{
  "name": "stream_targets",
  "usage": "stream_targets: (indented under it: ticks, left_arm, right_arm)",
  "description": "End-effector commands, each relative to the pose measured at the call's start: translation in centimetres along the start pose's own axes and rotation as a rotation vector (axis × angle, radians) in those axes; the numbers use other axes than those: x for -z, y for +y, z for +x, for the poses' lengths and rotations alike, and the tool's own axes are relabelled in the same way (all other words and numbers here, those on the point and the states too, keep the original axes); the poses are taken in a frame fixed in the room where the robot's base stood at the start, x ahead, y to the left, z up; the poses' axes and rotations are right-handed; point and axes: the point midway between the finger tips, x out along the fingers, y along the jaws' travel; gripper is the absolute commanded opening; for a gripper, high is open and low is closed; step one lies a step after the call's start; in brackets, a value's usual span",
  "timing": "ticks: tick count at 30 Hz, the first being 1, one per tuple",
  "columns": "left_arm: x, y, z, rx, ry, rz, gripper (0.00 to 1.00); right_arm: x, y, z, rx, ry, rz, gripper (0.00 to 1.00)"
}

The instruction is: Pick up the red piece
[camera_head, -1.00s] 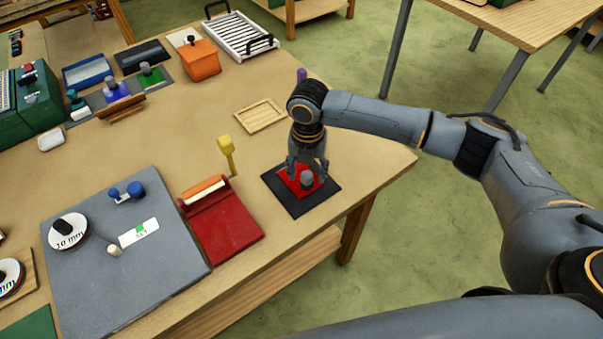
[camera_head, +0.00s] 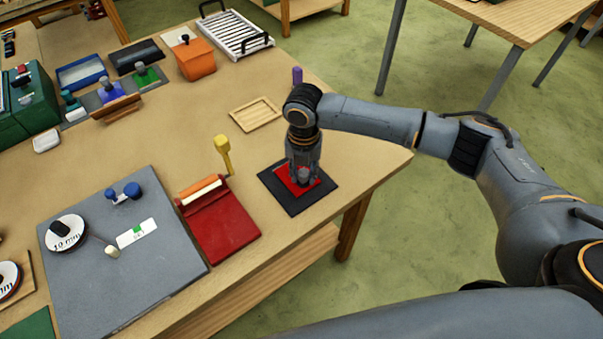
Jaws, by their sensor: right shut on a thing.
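The red piece (camera_head: 284,180) is a flat red square with a small grey knob (camera_head: 304,175) on it. It lies on a black square mat (camera_head: 299,207) near the right edge of the workbench. My right gripper (camera_head: 304,172) points down over the red piece and is shut on its grey knob. The fingers hide part of the knob and of the red square. I cannot see a gap between the piece and the mat. My left gripper is not in view.
A red tray with an orange and white roller (camera_head: 200,190) and a yellow-headed tool (camera_head: 223,150) stand left of the mat. A shallow wooden tray (camera_head: 255,114) lies behind. A grey slab (camera_head: 150,270) fills the front left. The bench's right edge is close.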

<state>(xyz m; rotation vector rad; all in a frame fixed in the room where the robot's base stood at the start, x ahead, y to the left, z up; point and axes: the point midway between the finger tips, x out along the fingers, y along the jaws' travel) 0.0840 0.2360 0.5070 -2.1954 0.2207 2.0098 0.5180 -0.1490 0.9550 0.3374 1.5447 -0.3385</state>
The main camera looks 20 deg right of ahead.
Motion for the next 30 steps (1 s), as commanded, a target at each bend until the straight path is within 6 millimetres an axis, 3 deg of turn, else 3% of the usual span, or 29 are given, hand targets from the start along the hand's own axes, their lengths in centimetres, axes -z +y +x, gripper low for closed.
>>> stream_targets:
  ticks: [8,16,24,30]
  left_arm:
    - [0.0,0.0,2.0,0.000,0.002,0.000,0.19]
    - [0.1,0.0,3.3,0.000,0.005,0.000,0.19]
    - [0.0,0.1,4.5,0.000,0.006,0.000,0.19]
    - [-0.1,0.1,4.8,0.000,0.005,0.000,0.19]
  right_arm:
    - [0.0,0.1,-2.9,-0.005,-0.003,-0.002,0.00]
    - [5.3,-0.3,-9.0,-0.006,-0.006,-0.008,0.00]
    - [11.4,-0.7,-11.6,-0.004,-0.003,-0.006,0.00]
    - [13.5,-0.9,-12.6,-0.003,-0.002,-0.002,0.00]
